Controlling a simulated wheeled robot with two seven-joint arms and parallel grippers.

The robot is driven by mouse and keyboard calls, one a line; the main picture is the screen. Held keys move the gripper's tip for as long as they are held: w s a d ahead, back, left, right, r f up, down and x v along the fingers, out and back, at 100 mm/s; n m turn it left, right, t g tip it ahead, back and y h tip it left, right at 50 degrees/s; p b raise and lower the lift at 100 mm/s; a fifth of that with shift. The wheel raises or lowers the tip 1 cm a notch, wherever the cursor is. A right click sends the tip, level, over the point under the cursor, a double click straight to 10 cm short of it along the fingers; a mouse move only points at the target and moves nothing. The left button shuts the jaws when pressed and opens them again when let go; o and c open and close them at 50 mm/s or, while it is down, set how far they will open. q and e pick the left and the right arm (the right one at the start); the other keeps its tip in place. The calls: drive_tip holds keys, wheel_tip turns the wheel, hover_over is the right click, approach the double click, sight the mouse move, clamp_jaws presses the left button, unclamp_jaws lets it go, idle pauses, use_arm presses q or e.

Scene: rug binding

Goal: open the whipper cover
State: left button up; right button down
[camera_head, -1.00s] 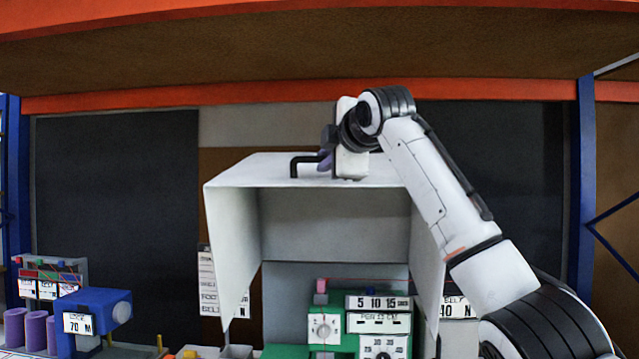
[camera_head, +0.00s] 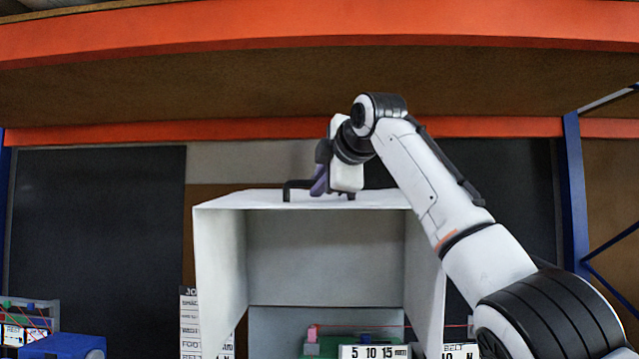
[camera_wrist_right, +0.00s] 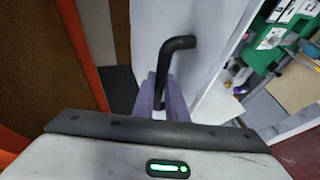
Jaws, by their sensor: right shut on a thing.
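The whipper cover (camera_head: 220,270) is a pale grey-white hood with side walls and a flat top. It stands raised in the middle of the head view, its open side facing me. A black bar handle (camera_head: 298,185) is on its top and also shows in the right wrist view (camera_wrist_right: 178,45). My right gripper (camera_head: 320,182) is shut on the handle, its purple fingers (camera_wrist_right: 160,95) around the bar. Below the cover, the top of a green machine (camera_head: 340,341) shows. My left gripper is not in view.
An orange shelf beam (camera_head: 300,60) spans above my right arm. A blue upright (camera_head: 578,200) stands at right. Printed cards (camera_head: 190,320) and a blue block (camera_head: 65,346) are at lower left. A dark panel (camera_head: 100,230) stands behind.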

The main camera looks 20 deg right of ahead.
drive_tip(key=c, duration=2)
unclamp_jaws()
drive_tip(key=shift+w+d+f, duration=0.1)
drive_tip(key=shift+w+f, duration=0.05)
drive_tip(key=shift+f, duration=0.1)
drive_tip(key=shift+c, duration=0.2)
drive_tip(key=shift+w, duration=0.1)
drive_tip(key=b+v, duration=0.4)
drive_tip(key=v, duration=0.6)
